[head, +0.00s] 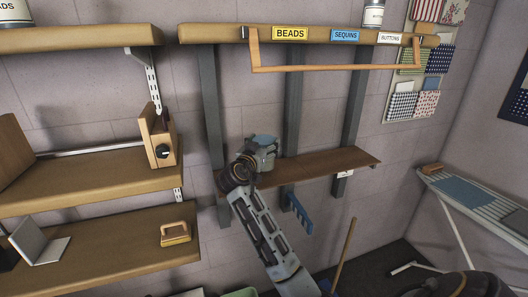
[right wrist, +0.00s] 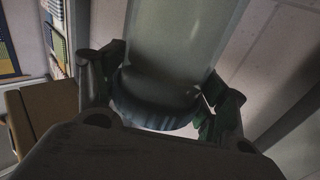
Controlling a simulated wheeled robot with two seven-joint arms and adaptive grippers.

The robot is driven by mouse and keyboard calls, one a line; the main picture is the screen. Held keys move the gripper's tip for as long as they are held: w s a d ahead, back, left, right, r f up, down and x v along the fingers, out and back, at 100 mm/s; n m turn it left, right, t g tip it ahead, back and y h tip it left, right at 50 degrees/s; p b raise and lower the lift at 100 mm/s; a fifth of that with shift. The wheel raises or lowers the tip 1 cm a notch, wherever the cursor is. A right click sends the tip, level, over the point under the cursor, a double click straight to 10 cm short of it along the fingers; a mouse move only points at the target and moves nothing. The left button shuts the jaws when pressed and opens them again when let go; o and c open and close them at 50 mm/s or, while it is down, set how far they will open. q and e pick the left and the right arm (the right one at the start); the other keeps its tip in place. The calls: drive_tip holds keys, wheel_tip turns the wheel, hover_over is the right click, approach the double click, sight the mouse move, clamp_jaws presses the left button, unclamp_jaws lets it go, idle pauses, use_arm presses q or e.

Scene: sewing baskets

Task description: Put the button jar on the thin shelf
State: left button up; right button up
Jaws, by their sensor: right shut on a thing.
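The button jar (head: 265,146), greenish-grey with a blue-grey top, is in my right gripper (head: 254,160) at the left end of the thin shelf. The thin shelf (head: 320,166) is a narrow dark-brown board on grey uprights. In the right wrist view, the fingers of my right gripper (right wrist: 160,98) are shut on both sides of the jar, near its dark ribbed band (right wrist: 150,108); its pale translucent body (right wrist: 185,40) fills the top. The gripper hides the jar's lower part and the shelf's left end, so I cannot tell if jar and shelf touch. My left gripper is out of view.
Above is a shelf (head: 220,34) labelled BEADS, SEQUINS and BUTTONS, with a wooden rail (head: 330,68) below it and a jar (head: 373,14) on top. Wooden shelves (head: 90,180) stand at left. A blue comb-like thing (head: 300,214) hangs below. The thin shelf's middle and right are clear.

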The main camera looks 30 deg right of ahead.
drive_tip(key=shift+f, duration=1.3)
drive_tip(key=shift+f, duration=0.15)
drive_tip(key=o, duration=1.6)
drive_tip(key=shift+r+p, duration=0.2)
drive_tip(key=shift+p, duration=0.1)
drive_tip(key=b+v, duration=0.3)
drive_tip(key=v, duration=0.7)
drive_tip(key=shift+s+a+f+b, duration=0.1)
drive_tip(key=shift+a+f+b, duration=0.1)
drive_tip(key=shift+b, duration=0.1)
drive_tip(key=shift+v, duration=0.85)
drive_tip(key=shift+d+r, duration=0.1)
drive_tip(key=shift+r, duration=0.05)
